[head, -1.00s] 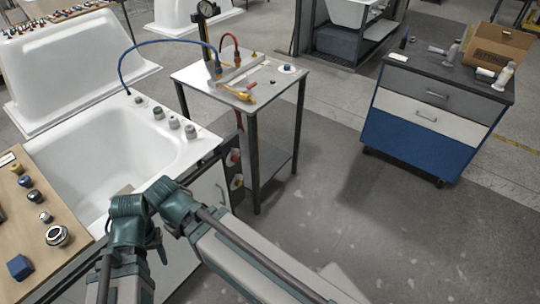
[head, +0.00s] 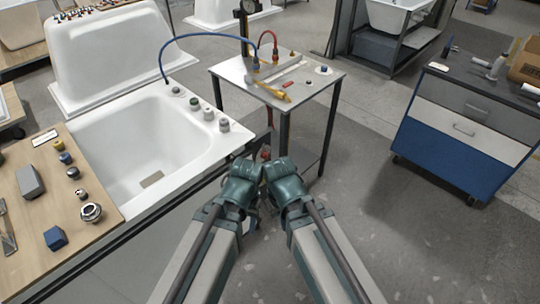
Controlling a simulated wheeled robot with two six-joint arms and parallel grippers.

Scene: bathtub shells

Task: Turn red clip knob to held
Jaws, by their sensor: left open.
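A small red part (head: 266,153) shows just below the tub's right rim, beside the small steel table. It is partly covered by my arms, so I cannot tell whether it is the red clip knob or how it is turned. My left gripper (head: 245,180) is at the picture's middle, in front of the tub's near right corner. It is open; its fingertips are mostly hidden by the wrist. My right gripper (head: 288,182) is close beside it, its fingers hidden by its own wrist. Nothing is seen held.
The white tub (head: 120,150) carries several grey knobs on its right rim. A wooden board (head: 45,225) with small fittings is at left. The steel table (head: 320,80) holds hoses and a yellow-handled part. A blue drawer cart (head: 460,150) stands right; the floor between is clear.

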